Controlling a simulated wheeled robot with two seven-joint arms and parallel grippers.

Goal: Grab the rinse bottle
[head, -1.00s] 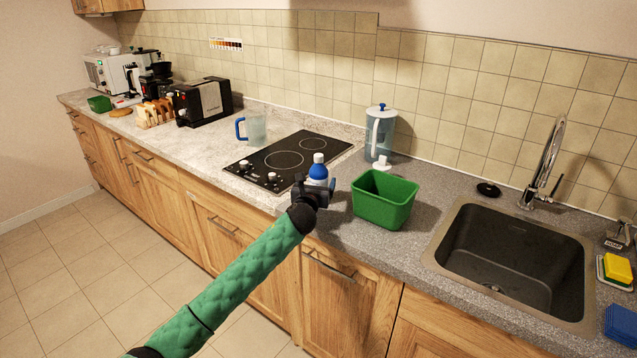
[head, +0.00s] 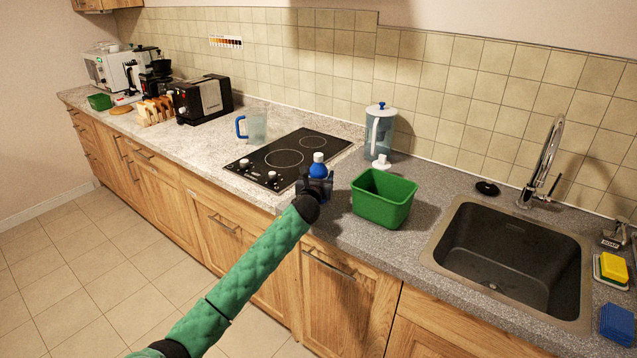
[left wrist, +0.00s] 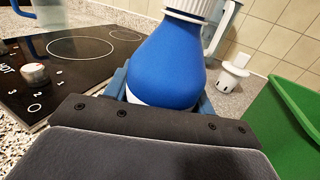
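The rinse bottle, blue with a white cap (head: 318,170), stands upright on the counter near the hob's front right corner. In the left wrist view it is close and central (left wrist: 170,65), with its top cut off by the picture edge. My left gripper (head: 316,188) is at the bottle, with its blue fingers (left wrist: 163,98) on either side of the lower body. No clear gap shows between fingers and bottle, but I cannot tell whether they grip it. The bottle's base is mostly hidden behind the gripper. My right gripper is not in view.
A green bin (head: 384,198) stands just right of the bottle. The black hob (head: 285,160) is to its left, and a water jug (head: 379,135) and small white item (head: 381,162) are behind. The sink (head: 510,262) lies further right.

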